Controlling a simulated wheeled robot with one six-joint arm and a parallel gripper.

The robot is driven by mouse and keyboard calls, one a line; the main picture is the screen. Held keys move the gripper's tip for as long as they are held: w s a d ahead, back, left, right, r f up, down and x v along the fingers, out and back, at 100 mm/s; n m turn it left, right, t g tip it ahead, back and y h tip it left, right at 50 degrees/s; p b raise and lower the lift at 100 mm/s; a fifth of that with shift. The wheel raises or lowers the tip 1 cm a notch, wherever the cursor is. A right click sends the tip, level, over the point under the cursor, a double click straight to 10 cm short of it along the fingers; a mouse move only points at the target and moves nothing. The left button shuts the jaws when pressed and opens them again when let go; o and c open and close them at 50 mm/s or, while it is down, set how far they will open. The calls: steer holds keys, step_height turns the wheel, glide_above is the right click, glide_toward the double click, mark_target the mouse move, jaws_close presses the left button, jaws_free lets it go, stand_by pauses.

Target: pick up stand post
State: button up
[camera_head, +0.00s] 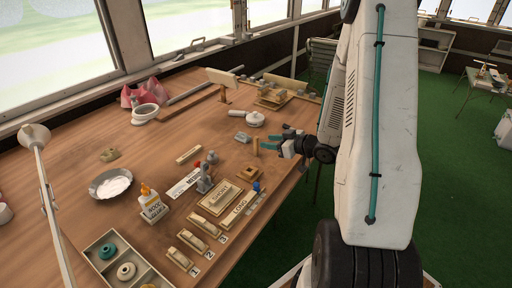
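A short upright tan wooden post (255,147), which looks like the stand post, stands on the wooden table (150,140) near its right edge. My gripper (266,141) comes in from the right, low over the table. A second small post (223,94) stands farther back under a tilted pale board.
Labelled wooden trays (221,198), a red-topped clamp-like device (206,178) and a glue bottle (152,204) are in front.

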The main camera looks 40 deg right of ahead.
mark_target(258, 140)
steer(key=x, duration=0.7)
steer(key=shift+d, duration=0.1)
jaws_close()
